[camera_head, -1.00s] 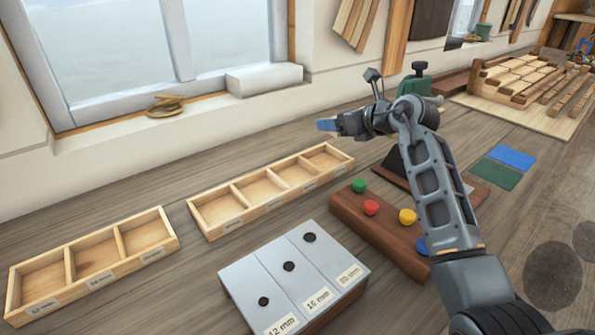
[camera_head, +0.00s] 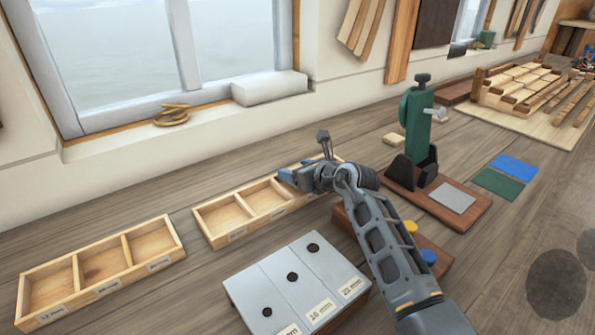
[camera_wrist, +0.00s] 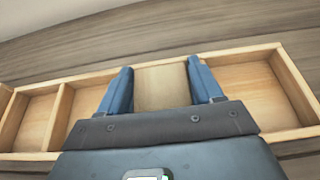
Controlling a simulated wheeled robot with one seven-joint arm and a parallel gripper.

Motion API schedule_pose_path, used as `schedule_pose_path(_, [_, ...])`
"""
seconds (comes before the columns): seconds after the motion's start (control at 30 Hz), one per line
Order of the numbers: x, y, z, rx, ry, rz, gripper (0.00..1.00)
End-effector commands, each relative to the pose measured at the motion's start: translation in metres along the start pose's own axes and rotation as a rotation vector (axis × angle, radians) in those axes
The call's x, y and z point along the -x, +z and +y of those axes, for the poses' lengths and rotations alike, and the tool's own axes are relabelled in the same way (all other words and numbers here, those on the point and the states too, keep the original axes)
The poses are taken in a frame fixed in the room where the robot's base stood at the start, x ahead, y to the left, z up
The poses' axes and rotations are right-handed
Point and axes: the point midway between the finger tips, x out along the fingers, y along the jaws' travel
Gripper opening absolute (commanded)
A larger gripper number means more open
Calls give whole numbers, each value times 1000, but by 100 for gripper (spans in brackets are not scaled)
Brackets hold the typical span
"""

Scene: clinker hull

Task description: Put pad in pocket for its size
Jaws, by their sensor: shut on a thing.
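My gripper (camera_head: 290,178) is over the right-hand part of the long wooden tray (camera_head: 257,225) with several pockets, fingers pointing down-left. In the wrist view its two blue fingers (camera_wrist: 160,78) are shut on a flat, pale tan square, which I take to be the pad (camera_wrist: 162,88). The tray's pockets show behind and on both sides of it; the pocket straight behind is largely covered. I cannot tell how high the pad is above the tray. In the head view the pad cannot be made out. A three-pocket tray (camera_head: 85,299) with size labels stands at left.
A grey block (camera_head: 283,262) with three holes and millimetre labels stands in front. A green dial stand (camera_head: 416,125) on a brown base is right of my arm. Blue (camera_head: 514,165) and green (camera_head: 497,184) sheets lie farther right. A window sill runs behind.

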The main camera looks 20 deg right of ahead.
Motion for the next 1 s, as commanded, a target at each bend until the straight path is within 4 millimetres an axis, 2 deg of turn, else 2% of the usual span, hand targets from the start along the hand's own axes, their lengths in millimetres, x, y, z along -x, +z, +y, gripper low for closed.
schedule_pose_path(0.8, [-6,-14,-1,0,-1,-1,31])
schedule_pose_path(0.83, [-6,-14,-1,0,-1,-1,66])
schedule_pose_path(0.93, [-6,-14,-1,0,-1,-1,76])
schedule_pose_path(1.0, [-6,-14,-1,0,-1,-1,76])
